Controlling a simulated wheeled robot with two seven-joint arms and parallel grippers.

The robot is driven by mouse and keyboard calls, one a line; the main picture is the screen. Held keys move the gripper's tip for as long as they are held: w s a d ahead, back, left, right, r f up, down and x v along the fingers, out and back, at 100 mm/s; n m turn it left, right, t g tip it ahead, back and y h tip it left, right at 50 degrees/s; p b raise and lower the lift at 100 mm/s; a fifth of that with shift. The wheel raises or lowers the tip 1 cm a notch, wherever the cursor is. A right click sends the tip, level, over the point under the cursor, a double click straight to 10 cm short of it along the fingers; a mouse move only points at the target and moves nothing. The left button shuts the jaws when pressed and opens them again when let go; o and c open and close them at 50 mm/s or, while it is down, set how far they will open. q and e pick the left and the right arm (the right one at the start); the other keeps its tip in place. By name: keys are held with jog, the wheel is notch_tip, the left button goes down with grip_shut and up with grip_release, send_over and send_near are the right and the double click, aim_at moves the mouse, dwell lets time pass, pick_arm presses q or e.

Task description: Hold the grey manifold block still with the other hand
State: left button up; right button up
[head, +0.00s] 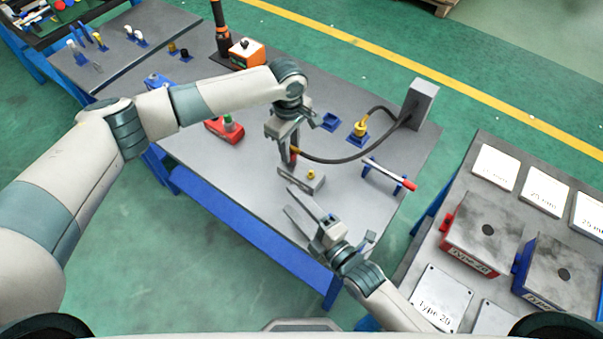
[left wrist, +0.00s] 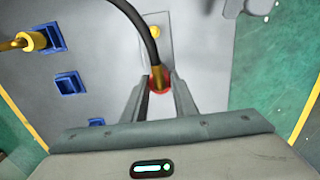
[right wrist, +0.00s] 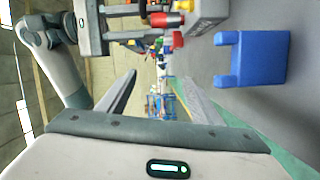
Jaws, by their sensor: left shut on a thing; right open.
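The grey manifold block (head: 315,186) stands on the table with a brass fitting (head: 311,174) on it. It also shows at the top of the right wrist view (right wrist: 208,14) and beyond the fingers in the left wrist view (left wrist: 155,48). My left gripper (head: 291,160) is shut on the end of the black hose (head: 345,159), by its red-collared brass coupling (left wrist: 160,85), close to the block. I cannot tell whether coupling and block touch. My right gripper (head: 297,207) is open and empty, in front of the block and apart from it; its fingers show wide apart in the right wrist view (right wrist: 160,92).
The hose runs to a grey box (head: 420,104) at the table's right corner. A red-tipped bar (head: 390,173) on blue supports lies right of the block. A brass part (head: 360,128) in a blue holder and an empty blue holder (head: 330,122) stand behind. A red item (head: 222,130) lies left.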

aim_at(320, 184)
jog(key=w+d+m+g, duration=0.2)
jog(key=d+m, duration=0.2)
jog(key=w+d+f+m+g+h, duration=0.1)
jog(key=w+d+m+g, duration=0.1)
jog(key=d+m, duration=0.2)
jog(key=w+d+m+g+h, duration=0.1)
jog(key=w+d+m+g, duration=0.1)
jog(key=d+m, duration=0.2)
jog(key=shift+w+f+g, duration=0.1)
jog(key=shift+f+g, duration=0.2)
jog(key=shift+f, duration=0.1)
jog(key=shift+s+d+m, duration=0.2)
jog(key=shift+d+m, duration=0.1)
jog(key=shift+d, duration=0.1)
jog(key=shift+w+a+f, duration=0.1)
jog(key=shift+f, duration=0.05)
jog(key=shift+x, duration=4.35)
jog(key=shift+f, duration=0.15)
jog(key=c, duration=1.1)
